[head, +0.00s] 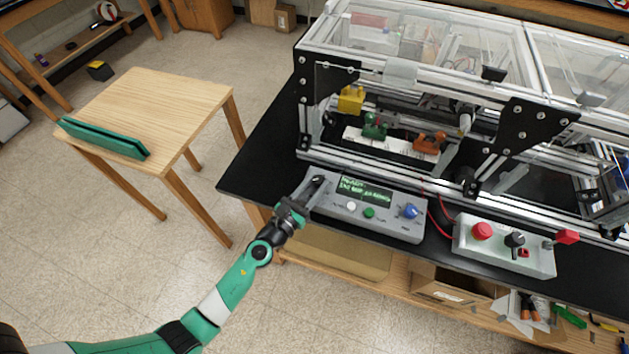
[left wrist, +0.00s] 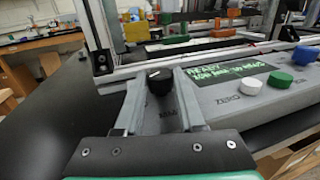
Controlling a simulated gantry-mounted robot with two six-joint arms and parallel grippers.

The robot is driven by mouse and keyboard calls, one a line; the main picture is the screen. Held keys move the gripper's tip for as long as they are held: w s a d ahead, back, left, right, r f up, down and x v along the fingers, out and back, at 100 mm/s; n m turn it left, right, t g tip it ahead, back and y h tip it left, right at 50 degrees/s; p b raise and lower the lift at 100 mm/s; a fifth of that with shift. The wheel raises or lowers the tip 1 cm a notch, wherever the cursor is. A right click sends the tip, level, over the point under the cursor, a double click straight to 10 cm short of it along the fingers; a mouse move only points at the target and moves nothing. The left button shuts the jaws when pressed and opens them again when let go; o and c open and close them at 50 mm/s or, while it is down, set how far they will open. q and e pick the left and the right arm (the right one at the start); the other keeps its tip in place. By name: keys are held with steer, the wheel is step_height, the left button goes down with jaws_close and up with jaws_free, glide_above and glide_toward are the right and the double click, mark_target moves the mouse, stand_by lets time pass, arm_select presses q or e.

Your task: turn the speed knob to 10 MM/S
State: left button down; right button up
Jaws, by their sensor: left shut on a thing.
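The grey control box (head: 385,212) stands on the black bench top with a lit green-text display (head: 364,188). The display also shows in the left wrist view (left wrist: 228,72); its first line reads READY and its second line is too blurred to read surely. A black knob (left wrist: 160,82) with a white mark sits at the box's left end. My left gripper (head: 315,187) is over that end. In the left wrist view its fingers (left wrist: 160,100) are shut on the knob, one on each side. The scale around the knob is mostly hidden. My right gripper is not in view.
A white button (head: 351,206), a green button (head: 369,213) and a blue knob (head: 410,211) are on the same box. A second box with a red button (head: 481,231) stands to the right. The extrusion frame (head: 380,165) rises close behind.

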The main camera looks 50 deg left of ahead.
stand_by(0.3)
arm_select(q)
steer(key=c, duration=0.5)
jaws_free()
steer(key=v, duration=1.1)
steer(key=shift+s+b, duration=0.25)
steer(key=shift+b, duration=0.05)
steer(key=shift+d, duration=0.1)
